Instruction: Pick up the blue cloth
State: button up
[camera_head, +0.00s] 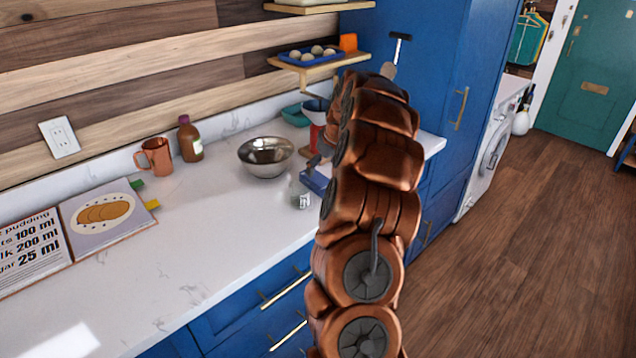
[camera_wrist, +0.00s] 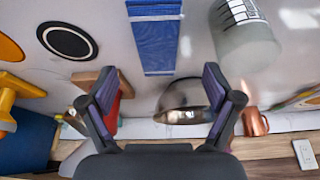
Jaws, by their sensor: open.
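The blue cloth (camera_wrist: 155,40) lies flat on the pale counter in the wrist view, a long strip with lighter bands at its top end. In the head view a blue patch that looks like the same cloth (camera_head: 317,178) shows just left of my arm, partly hidden by it. My gripper (camera_wrist: 160,82) is open and empty, its two dark fingers spread wide. In the wrist picture the cloth lies above and between the fingertips, apart from them. In the head view my arm hides most of the gripper.
A frosted jar (camera_wrist: 245,40) stands beside the cloth. A steel bowl (camera_head: 266,156), copper mug (camera_head: 155,156), brown bottle (camera_head: 190,140) and open recipe book (camera_head: 108,215) are on the counter (camera_head: 200,235). A black-and-white disc (camera_wrist: 67,40) lies across the cloth from the jar.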

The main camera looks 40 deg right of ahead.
aim_at(319, 178)
jog(key=shift+p+x, duration=0.35)
jog(key=shift+x, duration=0.6)
jog(key=p+x, duration=0.2)
jog(key=shift+w+d+f, duration=0.1)
jog(key=shift+d+f, duration=0.1)
jog(key=shift+f, duration=0.05)
jog(key=shift+p+x, duration=0.4)
jog(key=shift+x, duration=0.85)
jog(key=shift+c, duration=0.2)
jog(key=c, duration=1.2)
jog(key=shift+r+b, duration=1.2)
jog(key=shift+r, duration=0.5)
jog(key=s+a+r+b, duration=0.1)
jog(key=s+a+b, duration=0.2)
jog(key=s, duration=1.3)
jog(key=shift+r+b, duration=0.3)
jog(key=shift+b, duration=0.95)
